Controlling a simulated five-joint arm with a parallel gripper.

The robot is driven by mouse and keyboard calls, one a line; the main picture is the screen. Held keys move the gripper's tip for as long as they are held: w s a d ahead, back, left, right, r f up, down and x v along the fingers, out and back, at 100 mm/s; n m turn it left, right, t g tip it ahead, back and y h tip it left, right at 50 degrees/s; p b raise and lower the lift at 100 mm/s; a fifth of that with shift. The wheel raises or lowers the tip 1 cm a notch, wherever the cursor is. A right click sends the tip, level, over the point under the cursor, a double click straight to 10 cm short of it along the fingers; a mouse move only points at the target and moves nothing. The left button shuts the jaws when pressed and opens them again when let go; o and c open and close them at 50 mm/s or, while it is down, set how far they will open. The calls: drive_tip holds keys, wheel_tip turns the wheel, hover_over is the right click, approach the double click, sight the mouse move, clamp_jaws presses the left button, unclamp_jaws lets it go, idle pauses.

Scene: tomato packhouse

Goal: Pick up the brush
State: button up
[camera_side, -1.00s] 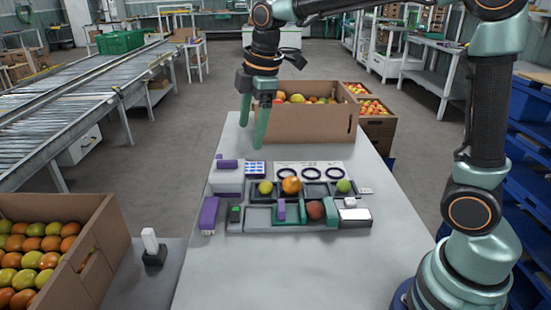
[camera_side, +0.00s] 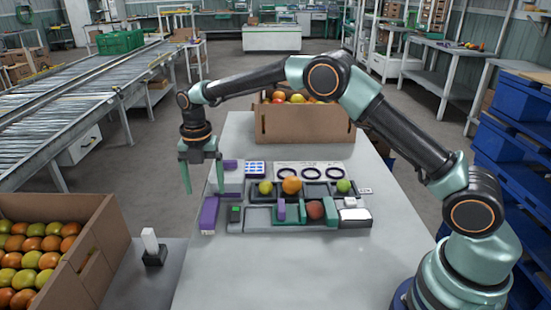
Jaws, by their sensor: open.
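I cannot make out the brush for certain. A small upright white piece in a dark base (camera_side: 150,244) stands on the grey surface at the lower left, and its kind is unclear. A short purple upright piece (camera_side: 281,209) stands among the trays, also too small to identify. My gripper (camera_side: 203,178) is open and empty, its two green fingers pointing down, above the left edge of the table. It is up and to the right of the white piece, and left of the trays.
Dark trays (camera_side: 262,197) hold tomatoes, including an orange one (camera_side: 291,185). A purple block (camera_side: 208,213) lies at their left. A tomato carton (camera_side: 300,127) stands behind, another (camera_side: 82,255) at lower left. The front of the table (camera_side: 285,270) is clear.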

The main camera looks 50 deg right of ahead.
sight(208, 212)
wheel_tip(208, 212, down, 9)
drive_tip(key=shift+a+f, duration=0.1)
clamp_jaws()
idle(0.5)
